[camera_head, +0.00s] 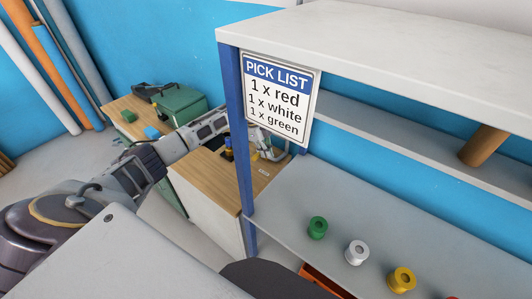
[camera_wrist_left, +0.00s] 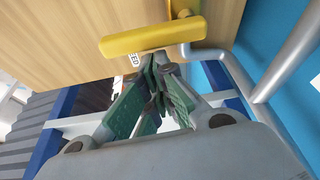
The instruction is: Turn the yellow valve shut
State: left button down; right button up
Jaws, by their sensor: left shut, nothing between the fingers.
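The yellow valve handle (camera_wrist_left: 152,38) shows in the left wrist view as a thick bar lying crosswise, with a yellow stem part above it and a grey pipe (camera_wrist_left: 215,55) to its right. My left gripper (camera_wrist_left: 157,68) is shut and empty, its green-padded fingers meeting just below the handle's lower edge. I cannot tell whether the tips touch the handle. In the head view my left arm reaches to the wooden-topped cabinet, and the gripper (camera_head: 266,145) is partly hidden by the blue post and sign. The valve is not clear there. My right gripper is not in view.
A blue post (camera_head: 238,130) and pick list sign (camera_head: 281,98) stand close to my left arm. The shelf (camera_head: 330,200) holds green (camera_head: 317,228), white (camera_head: 356,252) and yellow (camera_head: 401,280) spools. A green box (camera_head: 180,105) sits on the left cabinet.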

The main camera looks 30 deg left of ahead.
pick_arm(q)
jog(key=shift+d, duration=0.1)
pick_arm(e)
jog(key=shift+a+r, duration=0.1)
pick_arm(q)
jog(key=shift+d+p, duration=0.3)
jog(key=shift+d, duration=0.05)
jog(key=shift+s+d+r+p, duration=0.15)
jog(key=shift+d+p, duration=0.35)
jog(key=shift+d, duration=0.35)
jog(key=shift+s+d+f+p, duration=0.15)
jog(key=shift+d+p, duration=0.35)
jog(key=shift+d, duration=0.3)
jog(key=b+v, duration=0.2)
jog(key=v, duration=0.8)
jog(key=shift+w, duration=0.15)
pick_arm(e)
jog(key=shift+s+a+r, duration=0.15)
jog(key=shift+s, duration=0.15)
pick_arm(q)
jog(key=shift+a, duration=0.1)
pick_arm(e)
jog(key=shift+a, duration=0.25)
pick_arm(q)
jog(key=shift+f, duration=0.15)
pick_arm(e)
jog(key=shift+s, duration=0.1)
